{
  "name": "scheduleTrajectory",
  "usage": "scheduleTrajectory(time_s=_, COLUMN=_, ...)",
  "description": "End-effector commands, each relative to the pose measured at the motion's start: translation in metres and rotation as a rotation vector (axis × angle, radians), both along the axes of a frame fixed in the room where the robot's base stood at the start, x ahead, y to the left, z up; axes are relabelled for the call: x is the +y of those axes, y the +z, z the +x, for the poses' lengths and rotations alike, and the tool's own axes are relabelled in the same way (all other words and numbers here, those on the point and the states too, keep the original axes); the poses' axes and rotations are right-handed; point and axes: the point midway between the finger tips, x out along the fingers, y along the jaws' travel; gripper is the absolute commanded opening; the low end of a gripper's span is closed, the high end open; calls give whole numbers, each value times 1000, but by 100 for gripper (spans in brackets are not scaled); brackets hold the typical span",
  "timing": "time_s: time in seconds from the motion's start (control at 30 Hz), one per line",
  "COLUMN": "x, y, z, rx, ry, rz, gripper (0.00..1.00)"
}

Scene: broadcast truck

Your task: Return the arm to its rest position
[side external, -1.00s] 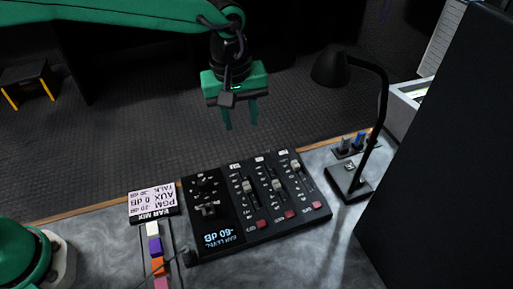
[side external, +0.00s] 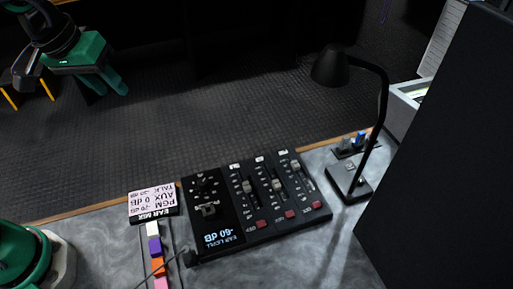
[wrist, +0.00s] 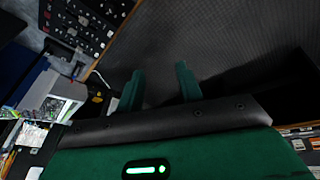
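My gripper (side external: 110,88) is at the upper left of the side view, raised high and well away from the mixer. It is green with a dark wrist. In the wrist view its two green fingers (wrist: 158,84) stand apart with nothing between them. The rest of my arm is mostly out of the side view.
A black mixer (side external: 258,208) with faders and a small screen sits on the grey desk (side external: 110,238). A labelled panel (side external: 153,201) is left of it. A black desk lamp (side external: 349,183) and a tall dark panel (side external: 450,160) stand at the right.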

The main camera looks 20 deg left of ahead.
Motion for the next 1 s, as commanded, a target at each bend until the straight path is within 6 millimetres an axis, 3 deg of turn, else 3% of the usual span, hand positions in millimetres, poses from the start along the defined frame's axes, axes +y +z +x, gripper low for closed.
scheduleTrajectory(time_s=0.2, x=33, y=-4, z=-37, rx=-71, ry=-73, rz=55, gripper=36)
scheduleTrajectory(time_s=0.5, x=59, y=-18, z=-76, rx=-139, ry=-160, rz=136, gripper=36)
scheduleTrajectory(time_s=1.0, x=65, y=-24, z=-86, rx=-152, ry=-185, rz=160, gripper=36)
